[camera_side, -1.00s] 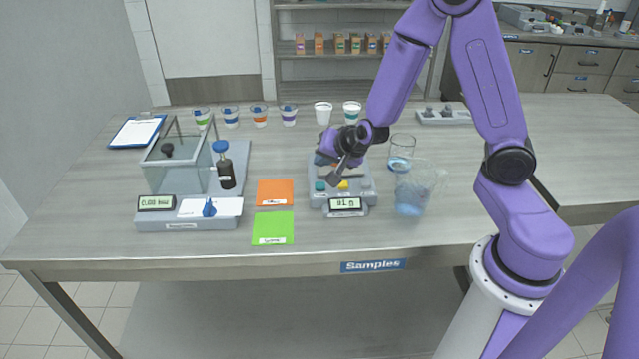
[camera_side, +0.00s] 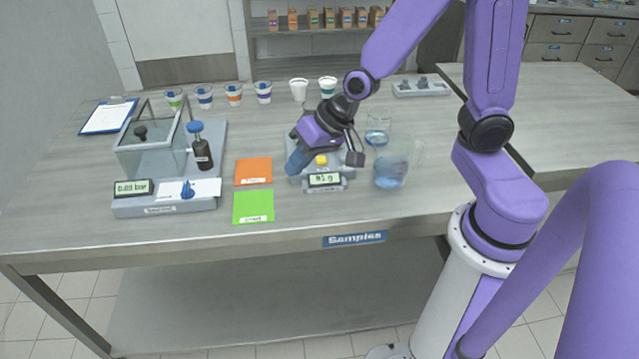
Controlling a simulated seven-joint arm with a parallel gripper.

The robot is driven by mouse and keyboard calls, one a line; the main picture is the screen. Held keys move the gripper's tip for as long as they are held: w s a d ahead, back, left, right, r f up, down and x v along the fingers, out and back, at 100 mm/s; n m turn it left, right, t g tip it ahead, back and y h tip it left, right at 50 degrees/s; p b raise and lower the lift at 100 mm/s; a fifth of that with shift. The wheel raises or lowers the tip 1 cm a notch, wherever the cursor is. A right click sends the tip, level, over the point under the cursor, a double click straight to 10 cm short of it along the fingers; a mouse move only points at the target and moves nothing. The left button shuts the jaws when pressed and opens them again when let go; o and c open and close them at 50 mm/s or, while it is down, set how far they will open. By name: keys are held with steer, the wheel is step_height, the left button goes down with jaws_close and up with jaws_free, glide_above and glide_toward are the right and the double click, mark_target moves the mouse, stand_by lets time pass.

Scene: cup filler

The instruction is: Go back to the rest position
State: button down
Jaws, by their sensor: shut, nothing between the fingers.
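A yellow button (camera_side: 321,159) and a lit display (camera_side: 325,179) show on the device.
A glass beaker (camera_side: 377,131) and a larger jug with blue liquid (camera_side: 391,170) stand close right of the device. Orange (camera_side: 253,168) and green (camera_side: 253,203) mats lie left. Several cups line the back.

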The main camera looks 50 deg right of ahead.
steer(key=s+a+r+n+g, duration=0.1)
steer(key=s+n+g, duration=0.1)
steer(key=s+n, duration=0.3)
steer(key=s+a+r+n+g, duration=0.1)
steer(key=s+r+n+g, duration=0.15)
steer(key=s, duration=0.45)
steer(key=s+d+r+n+h, duration=0.1)
steer(key=s+d+n+h, duration=0.2)
steer(key=s+d+n, duration=0.3)
steer(key=shift+s+d+r+n+g, duration=0.15)
steer(key=shift+s+d+n+g, duration=0.2)
steer(key=shift+s+n, duration=0.5)
